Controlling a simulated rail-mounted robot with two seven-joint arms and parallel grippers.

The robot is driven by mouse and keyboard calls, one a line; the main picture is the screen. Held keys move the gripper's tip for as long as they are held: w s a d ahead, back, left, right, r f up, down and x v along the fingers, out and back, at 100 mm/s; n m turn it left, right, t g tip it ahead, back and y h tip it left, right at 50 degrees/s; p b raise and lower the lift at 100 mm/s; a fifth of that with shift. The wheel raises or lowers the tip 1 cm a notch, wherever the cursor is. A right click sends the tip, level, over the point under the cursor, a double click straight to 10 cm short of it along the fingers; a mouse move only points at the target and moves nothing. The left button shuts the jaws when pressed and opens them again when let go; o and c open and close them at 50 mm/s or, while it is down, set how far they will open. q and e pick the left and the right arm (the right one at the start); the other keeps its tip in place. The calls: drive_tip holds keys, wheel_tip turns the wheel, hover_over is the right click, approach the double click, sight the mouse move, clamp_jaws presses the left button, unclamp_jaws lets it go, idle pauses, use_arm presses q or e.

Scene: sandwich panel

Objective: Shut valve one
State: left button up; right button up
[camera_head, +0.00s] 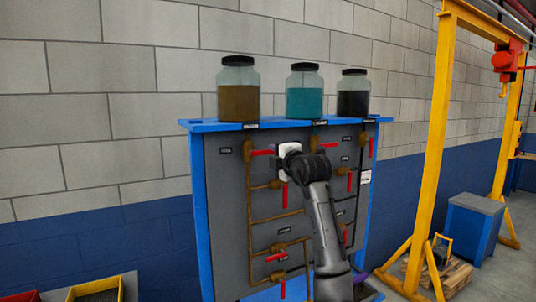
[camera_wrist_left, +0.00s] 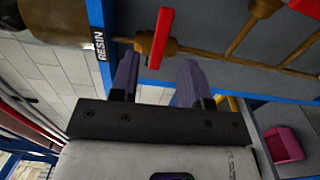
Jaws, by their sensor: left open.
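A grey panel (camera_head: 225,215) with a blue frame carries brown pipes and several valves with red handles. The upper left valve has its red handle (camera_head: 262,153) lying sideways, across its vertical pipe. The same handle seems to show in the left wrist view (camera_wrist_left: 161,38), beside a label reading RESIN (camera_wrist_left: 100,45). My left gripper (camera_head: 278,154) is close to the right end of this handle. In the left wrist view my gripper (camera_wrist_left: 158,72) is open, with the handle's end near the gap between its fingertips. Contact cannot be told. Valve labels are too small to read in the head view.
Jars with brown (camera_head: 238,102), teal (camera_head: 305,102) and black (camera_head: 352,102) contents stand on the panel's top ledge. Another red handle (camera_head: 285,195) hangs down just below my gripper. A yellow gantry (camera_head: 443,110) stands to the right. A yellow bin (camera_head: 98,293) is at lower left.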

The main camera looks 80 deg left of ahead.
use_arm(q)
drive_tip(key=v, duration=0.7)
drive_tip(key=shift+d, duration=0.2)
idle(0.4)
